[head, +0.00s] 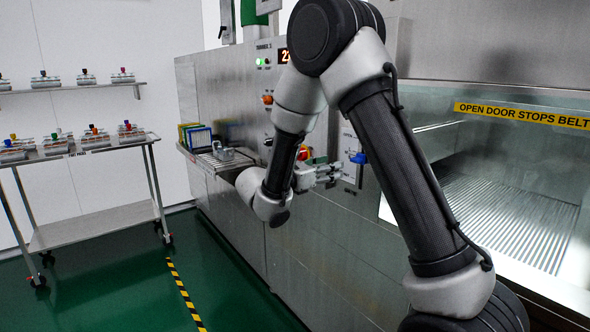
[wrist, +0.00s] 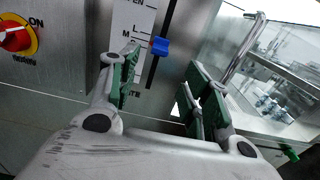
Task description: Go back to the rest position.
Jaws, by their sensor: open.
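My gripper (head: 326,172) is at the front panel of the steel washer (head: 330,236) in the head view, reached by my arm across the middle of the picture. In the wrist view my gripper (wrist: 158,92) has its two green-padded fingers spread apart with nothing between them. A blue slider knob (head: 358,158) stands just right of the fingers in the head view. In the wrist view the blue knob (wrist: 160,47) lies beyond the gap, in a vertical slot beside a marked scale. The fingers look apart from it.
A red rotary switch (wrist: 16,38) on a yellow plate is at the left in the wrist view. The washer opening with its ribbed belt (head: 510,215) is at right. A wheeled cart (head: 95,213) and a wall shelf (head: 75,90) with racks stand left. Green floor is clear between.

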